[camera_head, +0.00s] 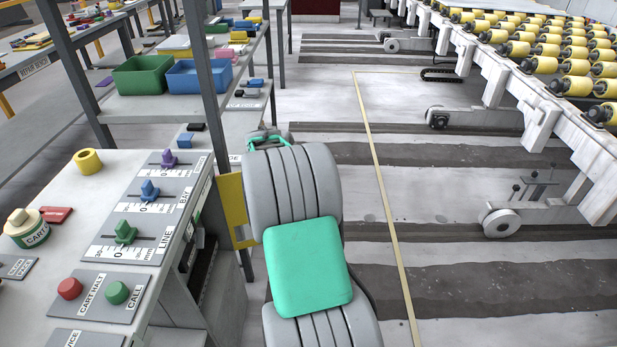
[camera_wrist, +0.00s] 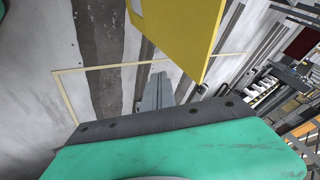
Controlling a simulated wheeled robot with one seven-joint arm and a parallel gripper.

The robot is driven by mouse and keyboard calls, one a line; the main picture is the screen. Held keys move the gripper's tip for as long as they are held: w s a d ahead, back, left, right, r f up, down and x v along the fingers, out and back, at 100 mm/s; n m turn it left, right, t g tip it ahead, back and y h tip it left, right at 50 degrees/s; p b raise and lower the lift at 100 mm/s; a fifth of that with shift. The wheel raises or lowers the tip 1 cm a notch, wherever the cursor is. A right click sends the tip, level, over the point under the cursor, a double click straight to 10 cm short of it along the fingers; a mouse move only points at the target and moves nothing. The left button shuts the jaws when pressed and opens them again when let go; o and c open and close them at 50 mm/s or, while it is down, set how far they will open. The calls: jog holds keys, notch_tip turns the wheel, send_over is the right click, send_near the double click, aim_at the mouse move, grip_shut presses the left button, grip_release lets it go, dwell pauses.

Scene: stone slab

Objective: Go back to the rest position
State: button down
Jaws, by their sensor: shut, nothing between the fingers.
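My gripper (camera_wrist: 158,78) shows in the wrist view as narrow grey fingers close together, with nothing held. It points toward the floor strips beside a yellow panel (camera_wrist: 182,32). In the head view my grey arm with its teal cover reaches forward over the floor, right of the control bench (camera_head: 60,190). The fingers cannot be made out there; the arm's far end is near the shelf post.
A shelf holds a green bin (camera_head: 142,76) and a blue bin (camera_head: 198,77). A roller conveyor (camera_head: 540,50) stands right. Striped floor lies between.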

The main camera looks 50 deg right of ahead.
jog(key=a+r+n+t+y+p, duration=0.15)
jog(key=a+r+n, duration=0.3)
jog(key=a, duration=0.45)
jog(key=a+r+n+y+p, duration=0.1)
jog(key=a+r+n+p, duration=0.3)
jog(key=a, duration=0.4)
jog(key=a+r+n+y+p, duration=0.15)
jog(key=a+r+n, duration=0.3)
jog(key=a, duration=0.45)
jog(key=s+a+r+n+y+p, duration=0.3)
jog(key=s+a+n, duration=0.7)
jog(key=s+a, duration=0.3)
jog(key=a, duration=0.3)
jog(key=shift+a+n, duration=0.3)
jog(key=shift+g, duration=0.25)
